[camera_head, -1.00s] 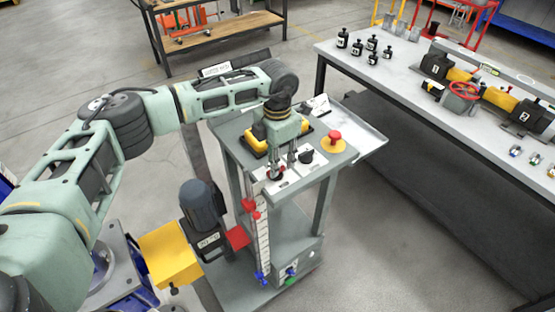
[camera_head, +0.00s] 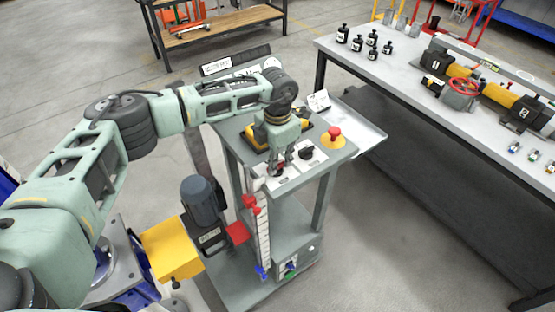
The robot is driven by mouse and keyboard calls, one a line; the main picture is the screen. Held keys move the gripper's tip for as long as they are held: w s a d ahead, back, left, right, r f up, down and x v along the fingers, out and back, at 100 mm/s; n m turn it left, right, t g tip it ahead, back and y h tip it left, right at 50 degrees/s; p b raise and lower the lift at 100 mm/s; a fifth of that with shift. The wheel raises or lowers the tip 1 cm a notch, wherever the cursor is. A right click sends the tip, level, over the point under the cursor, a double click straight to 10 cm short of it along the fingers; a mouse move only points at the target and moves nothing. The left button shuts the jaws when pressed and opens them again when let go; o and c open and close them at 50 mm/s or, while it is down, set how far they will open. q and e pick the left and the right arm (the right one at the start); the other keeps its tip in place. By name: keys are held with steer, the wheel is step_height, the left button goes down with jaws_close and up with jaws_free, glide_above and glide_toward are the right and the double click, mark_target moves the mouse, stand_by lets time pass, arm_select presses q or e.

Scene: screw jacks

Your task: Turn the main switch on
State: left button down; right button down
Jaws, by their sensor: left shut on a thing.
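The control stand with a grey top (camera_head: 229,130) is in the middle of the head view. On its front edge is a white plate with a small red and black rotary switch (camera_head: 279,170), which I take to be the main switch. A black knob (camera_head: 306,153) is just right of it. My left gripper (camera_head: 281,163) points down from above, its fingers shut on the rotary switch. The fingers hide part of the switch, so its exact position cannot be read. My right gripper is not in view.
A red mushroom button on a yellow base (camera_head: 333,141) is close to the right of my gripper. A motor (camera_head: 200,203) and a scale with red pointers (camera_head: 263,230) stand at the front. A workbench (camera_head: 400,90) with jack parts is at right.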

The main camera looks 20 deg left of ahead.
arm_select(q)
steer(key=n+b, duration=0.3)
steer(key=n, duration=0.1)
steer(key=shift+w+a+f, duration=0.1)
steer(key=shift+f, duration=0.05)
steer(key=n+b, duration=0.4)
steer(key=n, duration=0.2)
steer(key=shift+a, duration=0.2)
steer(key=n+b, duration=0.1)
steer(key=n, duration=0.3)
steer(key=shift+a+b, duration=0.1)
steer(key=shift+b, duration=0.3)
steer(key=shift+r+n+b, duration=0.2)
steer(key=shift+n+b, duration=0.5)
steer(key=shift+n, duration=1.2)
steer(key=c, duration=1.8)
jaws_free()
